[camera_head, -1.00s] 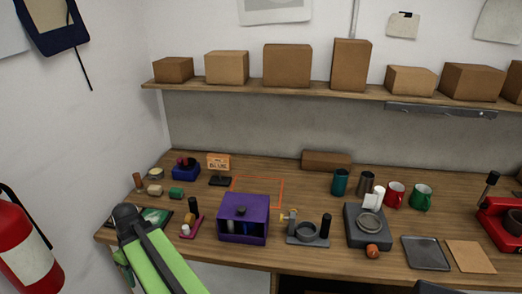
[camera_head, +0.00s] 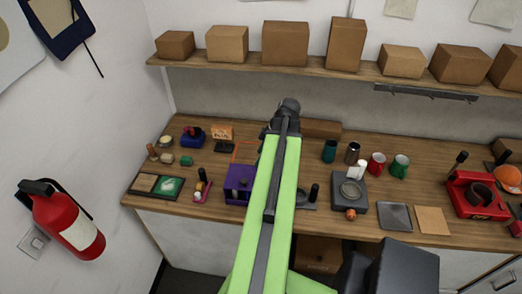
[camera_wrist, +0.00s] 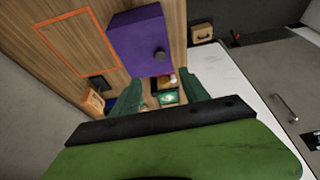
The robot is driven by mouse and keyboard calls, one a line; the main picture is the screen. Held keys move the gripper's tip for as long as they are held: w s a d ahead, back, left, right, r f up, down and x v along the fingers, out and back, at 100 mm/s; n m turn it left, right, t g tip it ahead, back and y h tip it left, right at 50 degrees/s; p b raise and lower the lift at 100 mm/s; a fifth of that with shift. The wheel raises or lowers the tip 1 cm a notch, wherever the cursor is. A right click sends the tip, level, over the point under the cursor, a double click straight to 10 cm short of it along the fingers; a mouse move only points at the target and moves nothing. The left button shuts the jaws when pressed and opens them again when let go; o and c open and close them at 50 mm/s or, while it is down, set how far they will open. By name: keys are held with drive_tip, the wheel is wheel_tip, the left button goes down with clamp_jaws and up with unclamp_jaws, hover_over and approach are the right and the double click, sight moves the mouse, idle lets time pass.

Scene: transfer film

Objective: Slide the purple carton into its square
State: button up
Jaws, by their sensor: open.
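The purple carton (camera_head: 236,184) stands on the wooden counter near its front edge, partly hidden behind my arm. It has a dark knob and also shows in the wrist view (camera_wrist: 135,38). An orange square outline (camera_head: 236,152) lies on the counter behind the carton, its right part hidden by my arm. The wrist view shows the outline (camera_wrist: 42,31) beside the carton, bare inside and apart from it. My gripper (camera_wrist: 160,88) is open, with its two green fingers apart near the carton. No contact with the carton is visible.
A blue holder (camera_head: 192,138) and an orange sign (camera_head: 221,132) stand left of the outline. A grey scale (camera_head: 350,190) and several mugs stand right of my arm. Small items lie left of the carton. A shelf (camera_head: 300,68) with boxes runs above.

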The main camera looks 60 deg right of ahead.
sight(245, 180)
drive_tip(key=b+x, duration=1.6)
drive_tip(key=x, duration=0.1)
drive_tip(key=shift+a+f, duration=0.1)
drive_tip(key=shift+f, duration=0.2)
clamp_jaws()
